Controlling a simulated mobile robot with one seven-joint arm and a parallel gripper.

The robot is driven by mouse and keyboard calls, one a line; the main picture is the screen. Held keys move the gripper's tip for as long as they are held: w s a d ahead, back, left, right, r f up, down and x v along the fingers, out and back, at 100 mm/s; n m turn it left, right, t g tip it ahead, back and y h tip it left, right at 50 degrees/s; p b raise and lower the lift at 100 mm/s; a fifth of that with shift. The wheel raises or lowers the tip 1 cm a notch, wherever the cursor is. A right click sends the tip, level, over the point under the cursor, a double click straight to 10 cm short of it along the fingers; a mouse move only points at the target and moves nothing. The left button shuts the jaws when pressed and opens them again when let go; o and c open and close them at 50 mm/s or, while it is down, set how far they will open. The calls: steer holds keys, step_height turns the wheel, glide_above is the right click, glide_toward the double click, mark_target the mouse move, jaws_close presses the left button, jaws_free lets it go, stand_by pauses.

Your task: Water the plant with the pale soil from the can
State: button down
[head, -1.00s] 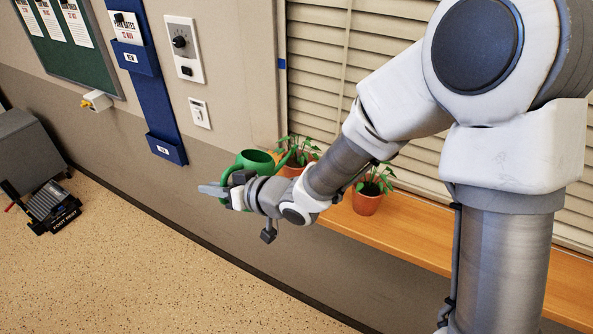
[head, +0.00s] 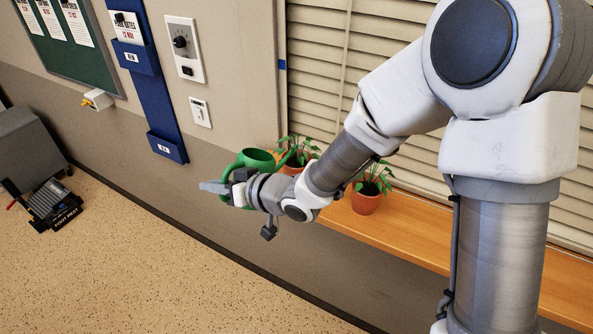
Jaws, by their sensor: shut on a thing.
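A green watering can (head: 257,160) is held by my gripper (head: 222,190), which is shut on it in front of the wall, near the left end of the wooden sill. The can looks roughly upright, its spout pointing right toward the left plant. One potted plant (head: 298,160) stands at the sill's left end, partly hidden by my arm and the can. A second potted plant (head: 366,201) in a terracotta pot stands further right on the sill, its left part behind my arm. I cannot tell from this view which soil is pale.
The wooden sill (head: 430,248) runs along the wall under closed blinds (head: 400,150) and looks bare right of the second plant. A blue wall rack (head: 165,148) and a control panel (head: 184,50) are on the wall. A footrest (head: 48,205) stands on the floor at left.

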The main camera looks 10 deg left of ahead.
step_height(320, 180, down, 8)
steer(key=n+t+h+b, duration=0.1)
steer(key=n+b, duration=0.2)
steer(key=b, duration=1.1)
steer(key=shift+w+d+t+b, duration=0.2)
steer(key=shift+w+t+b, duration=0.15)
steer(key=shift+w+t, duration=0.1)
steer(key=shift+r, duration=0.15)
step_height(320, 180, up, 5)
steer(key=p, duration=0.4)
steer(key=shift+p, duration=0.4)
